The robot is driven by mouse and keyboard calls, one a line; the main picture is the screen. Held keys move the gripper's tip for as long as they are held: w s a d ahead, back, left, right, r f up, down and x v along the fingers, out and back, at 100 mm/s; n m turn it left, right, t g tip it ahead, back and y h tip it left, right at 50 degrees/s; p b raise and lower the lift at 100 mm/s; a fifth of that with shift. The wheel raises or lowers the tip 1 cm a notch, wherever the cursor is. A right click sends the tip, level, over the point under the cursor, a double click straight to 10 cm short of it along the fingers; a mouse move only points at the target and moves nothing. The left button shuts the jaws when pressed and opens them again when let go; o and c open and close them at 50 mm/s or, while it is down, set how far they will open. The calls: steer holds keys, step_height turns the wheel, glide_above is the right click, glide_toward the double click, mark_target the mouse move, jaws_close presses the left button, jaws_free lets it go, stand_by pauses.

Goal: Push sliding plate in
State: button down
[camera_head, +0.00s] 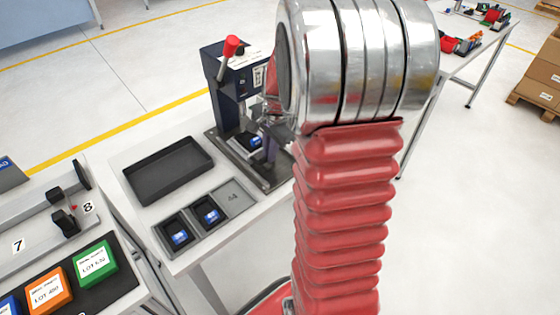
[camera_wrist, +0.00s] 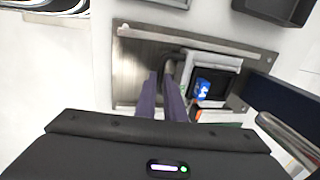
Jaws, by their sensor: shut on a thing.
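The press (camera_head: 236,85) stands at the back of the white table, with a dark blue frame and a red-knobbed lever. Its steel base (camera_head: 273,178) reaches to the right; it also shows in the wrist view (camera_wrist: 130,82). The sliding plate (camera_wrist: 234,66) is light grey and carries a blue part (camera_wrist: 207,86) in a dark nest. In the head view the blue part (camera_head: 256,141) sits low at the press opening. My gripper (camera_wrist: 163,80) is shut on the plate's dark handle (camera_wrist: 174,55). My arm hides most of the gripper in the head view.
A black empty tray (camera_head: 168,168) lies left of the press. In front of it are pockets, two holding blue parts (camera_head: 211,215) and one empty, marked 4 (camera_head: 234,196). Another station with coloured lot boxes (camera_head: 95,262) stands at the left.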

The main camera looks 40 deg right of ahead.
steer(key=shift+w+r, duration=0.1)
steer(key=shift+w, duration=0.75)
steer(key=c, duration=1.8)
jaws_free()
steer(key=shift+c, duration=0.2)
step_height(320, 180, up, 13)
steer(key=s, duration=0.2)
steer(key=shift+s+r, duration=0.2)
steer(key=shift+s, duration=0.05)
steer(key=shift+d, duration=0.1)
